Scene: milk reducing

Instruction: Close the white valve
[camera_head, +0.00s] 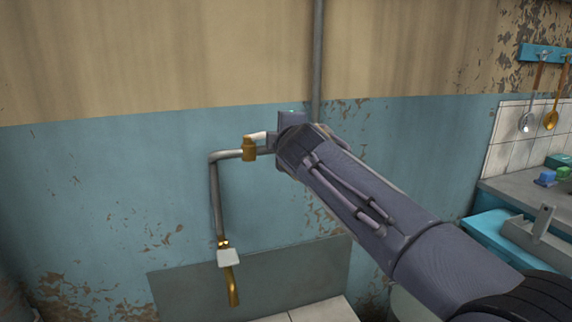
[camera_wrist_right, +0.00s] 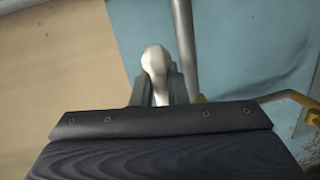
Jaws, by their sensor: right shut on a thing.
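The white valve handle (camera_head: 257,135) sticks out to the left of my right gripper, above a brass valve body (camera_head: 249,149) on the wall pipe. In the right wrist view the rounded end of the white handle (camera_wrist_right: 156,62) shows between the two dark fingers. My right gripper (camera_wrist_right: 160,88) is shut on this handle. In the head view my right gripper (camera_head: 273,140) reaches in from the lower right, and its wrist hides most of its fingers. My left gripper is in neither view.
A grey pipe (camera_head: 215,195) runs down from the valve to a lower pale fitting (camera_head: 229,257) and brass spout (camera_head: 233,286). A vertical pipe (camera_head: 318,60) stands close behind my right wrist. A counter (camera_head: 520,190) with hanging utensils is at the right.

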